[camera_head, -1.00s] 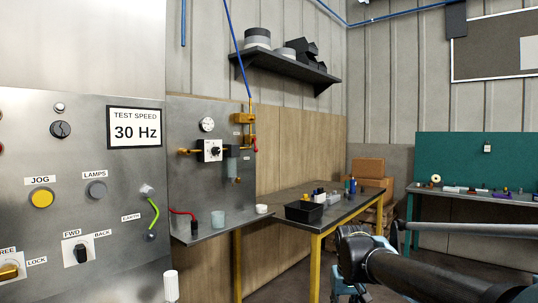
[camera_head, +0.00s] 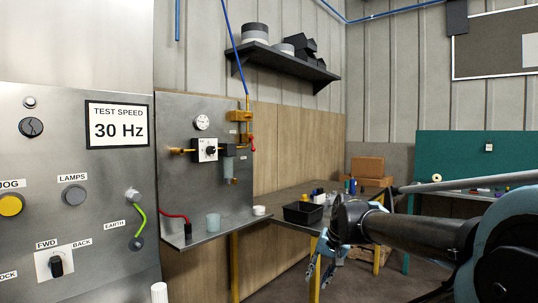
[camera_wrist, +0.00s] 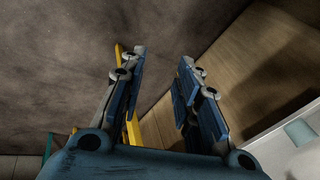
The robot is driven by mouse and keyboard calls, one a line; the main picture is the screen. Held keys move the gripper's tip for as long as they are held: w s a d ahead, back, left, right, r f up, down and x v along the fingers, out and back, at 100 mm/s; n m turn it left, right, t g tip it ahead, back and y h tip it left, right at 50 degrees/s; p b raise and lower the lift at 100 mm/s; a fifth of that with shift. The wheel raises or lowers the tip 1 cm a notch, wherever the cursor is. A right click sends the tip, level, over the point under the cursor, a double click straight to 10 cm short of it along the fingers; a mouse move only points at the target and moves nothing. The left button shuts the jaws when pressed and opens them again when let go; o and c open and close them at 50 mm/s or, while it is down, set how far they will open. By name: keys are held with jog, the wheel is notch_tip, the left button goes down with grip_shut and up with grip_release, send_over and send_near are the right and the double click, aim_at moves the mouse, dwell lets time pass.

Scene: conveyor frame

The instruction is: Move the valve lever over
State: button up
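The valve (camera_head: 246,139) is a brass fitting on the vertical pipe at the right edge of the back metal panel. Its small red lever (camera_head: 252,143) seems to hang down along the pipe's right side; its exact angle is too small to tell. My gripper (camera_head: 318,278) is low at the right of the panel, in front of the dark table, well apart from and below the lever. In the wrist view my gripper (camera_wrist: 158,75) has its two blue fingers apart with nothing between them. The lever is not in the wrist view.
A metal ledge (camera_head: 215,233) with a cup (camera_head: 213,222) juts out below the panel. A control cabinet (camera_head: 100,190) stands at left. A dark table (camera_head: 275,210) with a black bin (camera_head: 303,213) stands behind my gripper. The wrist view shows floor and wooden wall.

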jog(key=w+a+r+m+t+y, duration=0.35)
jog(key=w+a+r+m, duration=0.3)
jog(key=w+r, duration=0.65)
jog(key=w+a+r+m+t+y, duration=0.2)
jog(key=w+a+r+m+y, duration=0.25)
jog(key=w+r+m, duration=0.75)
jog(key=w+a+r+m+t+y, duration=0.3)
jog(key=w+a+r, duration=0.5)
jog(key=w, duration=0.9)
jog(key=w+a+r, duration=0.1)
jog(key=w+a, duration=0.3)
jog(key=shift+w+r+m+g, duration=0.35)
jog(key=shift+w+m+g, duration=0.05)
jog(key=shift+m+g, duration=0.05)
jog(key=c, duration=0.6)
